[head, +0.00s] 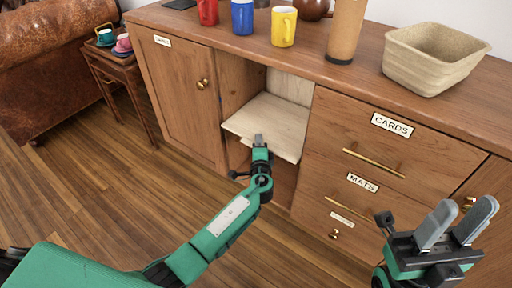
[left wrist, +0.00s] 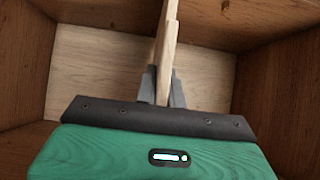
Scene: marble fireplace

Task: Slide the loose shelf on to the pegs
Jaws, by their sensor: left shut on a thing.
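The loose shelf (head: 272,118) is a pale wooden board. It lies roughly level inside the open bay of the wooden cabinet, with its front edge near the cabinet's front. My left gripper (head: 258,141) is shut on the middle of that front edge. In the left wrist view the shelf (left wrist: 169,40) shows edge-on as a thin strip between the two grey fingers of my left gripper (left wrist: 163,88). My right gripper (head: 466,205) is open and empty, in front of the cabinet at the lower right.
Bay walls (left wrist: 70,10) stand close on both sides of the shelf. A door (head: 180,90) is at left; drawers labelled CARDS (head: 385,150) and MATS (head: 345,190) are at right. Mugs (head: 283,27), a tan cylinder (head: 345,30) and a basket (head: 435,60) stand on top.

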